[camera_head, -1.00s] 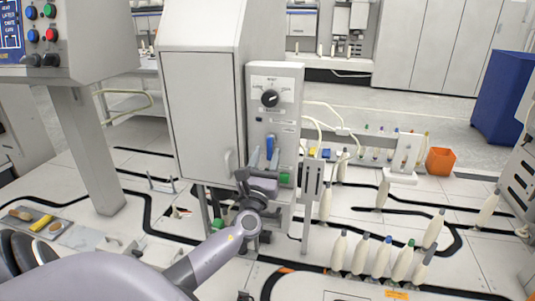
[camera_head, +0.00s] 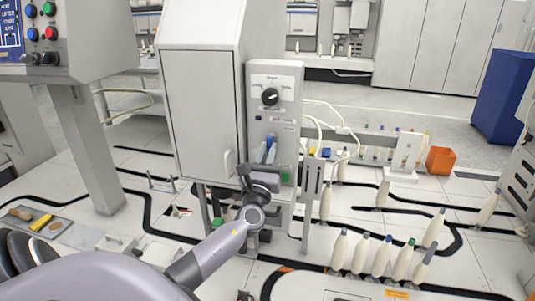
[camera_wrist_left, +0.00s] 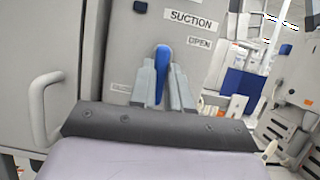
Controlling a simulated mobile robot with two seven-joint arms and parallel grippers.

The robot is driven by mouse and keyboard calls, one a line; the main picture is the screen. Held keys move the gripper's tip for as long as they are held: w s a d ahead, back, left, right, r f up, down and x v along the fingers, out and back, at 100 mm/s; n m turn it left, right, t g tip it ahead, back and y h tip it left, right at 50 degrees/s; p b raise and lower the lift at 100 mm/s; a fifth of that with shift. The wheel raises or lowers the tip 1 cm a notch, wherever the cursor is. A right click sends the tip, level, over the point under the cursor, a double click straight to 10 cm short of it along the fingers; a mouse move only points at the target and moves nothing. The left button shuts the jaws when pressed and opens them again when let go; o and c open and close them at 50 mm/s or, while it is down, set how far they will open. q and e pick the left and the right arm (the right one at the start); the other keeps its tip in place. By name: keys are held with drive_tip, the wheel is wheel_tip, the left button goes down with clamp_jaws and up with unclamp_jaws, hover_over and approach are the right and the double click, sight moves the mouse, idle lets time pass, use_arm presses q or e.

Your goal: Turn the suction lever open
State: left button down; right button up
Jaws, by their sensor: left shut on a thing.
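The suction lever is a blue handle on the front panel of a grey cabinet. In the left wrist view the blue lever (camera_wrist_left: 162,72) stands upright between the two grey fingers of my left gripper (camera_wrist_left: 163,85). The fingers are shut on it, one on each side. The labels SUCTION (camera_wrist_left: 190,20) and OPEN (camera_wrist_left: 200,42) are above and to the right of it. In the head view my left gripper (camera_head: 267,155) reaches up to the panel, and the blue lever (camera_head: 270,140) shows only in part. My right gripper is not in view.
A black dial (camera_head: 269,97) is above the lever on the panel. A door handle (camera_wrist_left: 42,105) sticks out close to the left of my gripper. Several bobbins (camera_head: 380,257) stand at the right on the white floor. An orange box (camera_head: 440,160) is farther back.

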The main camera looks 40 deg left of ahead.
sight(275, 139)
use_arm(q)
drive_tip(key=shift+w+d+r+n+g+y, duration=0.3)
drive_tip(key=shift+n+g, duration=1.05)
drive_tip(key=shift+n, duration=2.25)
drive_tip(key=shift+w+d+r+n+g+y, duration=0.1)
drive_tip(key=shift+d+r+n+g+y, duration=0.85)
drive_tip(key=shift+n, duration=2.65)
drive_tip(key=shift+w+a+f+n+g+y, duration=0.15)
drive_tip(key=shift+n+g, duration=1.55)
drive_tip(key=shift+n, duration=1.9)
drive_tip(key=shift+r+p, duration=0.1)
drive_tip(key=shift+p, duration=0.2)
drive_tip(key=c, duration=1.1)
unclamp_jaws()
drive_tip(key=shift+v, duration=3.6)
